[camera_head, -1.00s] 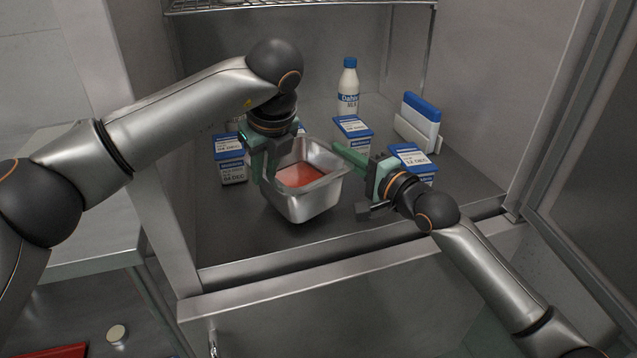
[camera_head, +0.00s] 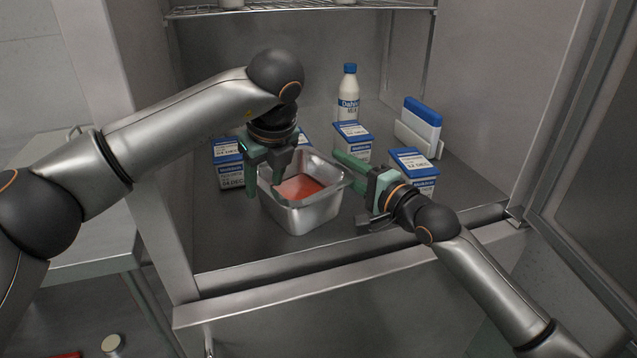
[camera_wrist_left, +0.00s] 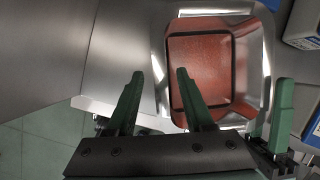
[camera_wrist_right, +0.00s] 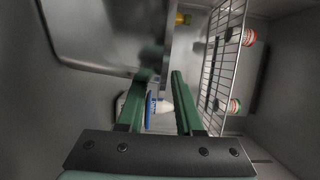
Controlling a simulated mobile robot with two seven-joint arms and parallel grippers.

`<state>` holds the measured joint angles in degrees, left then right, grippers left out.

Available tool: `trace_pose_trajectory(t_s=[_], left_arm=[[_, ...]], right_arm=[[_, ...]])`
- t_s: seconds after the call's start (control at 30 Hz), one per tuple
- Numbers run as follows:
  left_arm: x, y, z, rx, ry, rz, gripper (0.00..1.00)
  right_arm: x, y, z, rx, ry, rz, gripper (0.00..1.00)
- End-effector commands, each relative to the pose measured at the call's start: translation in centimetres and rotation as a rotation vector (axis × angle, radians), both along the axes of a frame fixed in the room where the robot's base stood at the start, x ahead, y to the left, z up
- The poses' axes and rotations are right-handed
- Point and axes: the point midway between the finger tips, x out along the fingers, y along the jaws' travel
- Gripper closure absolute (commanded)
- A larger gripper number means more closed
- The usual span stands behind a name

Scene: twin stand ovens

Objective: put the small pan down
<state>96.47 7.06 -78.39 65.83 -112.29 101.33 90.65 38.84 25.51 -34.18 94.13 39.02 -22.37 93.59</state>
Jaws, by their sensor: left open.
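The small pan (camera_head: 312,215) is a steel rectangular tub with a flat orange-red inside, on or just above the cabinet floor. My left gripper (camera_head: 267,180) is open at the pan's left side. In the left wrist view its fingers (camera_wrist_left: 160,85) are apart, one outside the pan's left rim and one over the inside. My right gripper (camera_head: 347,172) is at the pan's right rim. In the right wrist view its fingers (camera_wrist_right: 162,80) are apart, with a bottle showing between them; their contact with the rim is unclear.
Blue-and-white cartons stand left (camera_head: 230,165), behind (camera_head: 352,140) and right (camera_head: 415,170) of the pan. A white bottle (camera_head: 348,95) and a blue-topped container (camera_head: 420,125) stand further back. A wire shelf (camera_head: 300,8) hangs above. Bare floor lies in front.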

Motion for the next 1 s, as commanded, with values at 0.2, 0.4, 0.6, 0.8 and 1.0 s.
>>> trace_pose_trajectory(t_s=[0.2,0.4,0.6,0.8,1.0], left_arm=[[-1.3,-0.8,3.8,-0.001,-0.006,-0.003,0.48],[-2.8,-1.5,7.6,0.000,-0.005,-0.001,0.48],[-3.7,-1.9,10.0,0.000,-0.002,0.001,0.48],[-4.0,-2.0,10.6,-0.001,-0.001,0.000,0.48],[-4.0,-2.0,10.6,0.001,-0.001,0.000,0.48]], right_arm=[[0.0,0.0,0.0,0.000,0.000,0.001,0.65],[0.0,0.0,0.0,0.000,0.000,0.001,0.65],[0.0,0.0,0.0,0.000,0.000,0.001,0.65],[-0.6,-0.4,-0.1,0.001,0.001,0.001,0.65],[-3.3,-2.2,-0.2,-0.002,0.001,0.000,0.65]])
